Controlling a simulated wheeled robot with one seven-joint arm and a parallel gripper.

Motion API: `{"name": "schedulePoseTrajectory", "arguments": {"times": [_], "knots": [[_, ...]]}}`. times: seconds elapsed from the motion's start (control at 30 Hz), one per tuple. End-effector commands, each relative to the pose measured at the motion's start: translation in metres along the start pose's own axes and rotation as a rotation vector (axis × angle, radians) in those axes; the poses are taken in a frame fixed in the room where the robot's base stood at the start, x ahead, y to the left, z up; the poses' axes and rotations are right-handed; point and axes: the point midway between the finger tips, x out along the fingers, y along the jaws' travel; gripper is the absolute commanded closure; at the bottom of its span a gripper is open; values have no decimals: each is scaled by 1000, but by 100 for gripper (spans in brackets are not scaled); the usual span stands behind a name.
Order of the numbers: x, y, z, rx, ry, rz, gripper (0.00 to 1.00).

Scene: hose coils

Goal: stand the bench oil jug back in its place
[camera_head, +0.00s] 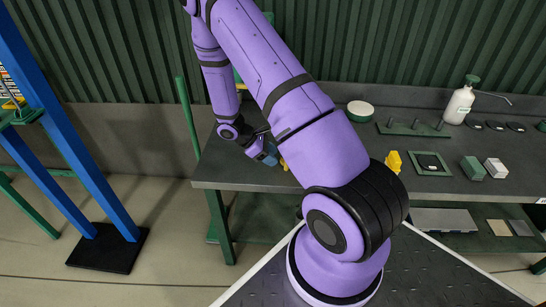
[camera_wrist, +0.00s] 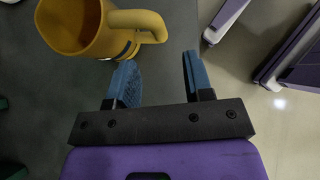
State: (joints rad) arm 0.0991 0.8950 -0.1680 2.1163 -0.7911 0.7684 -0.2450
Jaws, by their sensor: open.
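A yellow jug (camera_wrist: 112,38) with a loop handle shows at the top of the wrist view, partly cut off by the frame edge. Its open mouth faces partly toward the camera, and a dark and white band shows by the handle. I cannot tell whether it stands or lies. My gripper (camera_wrist: 158,72) is open, with its blue fingers just short of the handle and nothing between them. In the head view my gripper (camera_head: 266,153) is at the bench's left front, and only a yellow sliver (camera_head: 285,165) shows beside it; my arm hides the rest.
The grey bench (camera_head: 335,177) also holds a white bottle with a green cap (camera_head: 459,104), a green pegged plate (camera_head: 413,129), a round white-topped item (camera_head: 360,109), a yellow block (camera_head: 393,161), a green-framed pad (camera_head: 429,164) and small blocks (camera_head: 472,169). A blue post (camera_head: 75,135) stands left.

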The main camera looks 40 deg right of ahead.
Motion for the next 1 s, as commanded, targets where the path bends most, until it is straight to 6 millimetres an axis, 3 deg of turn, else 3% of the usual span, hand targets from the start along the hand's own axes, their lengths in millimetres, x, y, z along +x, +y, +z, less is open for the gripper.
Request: {"name": "schedulePoseTrajectory", "arguments": {"times": [0.7,1.0], "knots": [[-24,0,0,0,1,1,53],[-25,0,0,-1,0,0,53]]}}
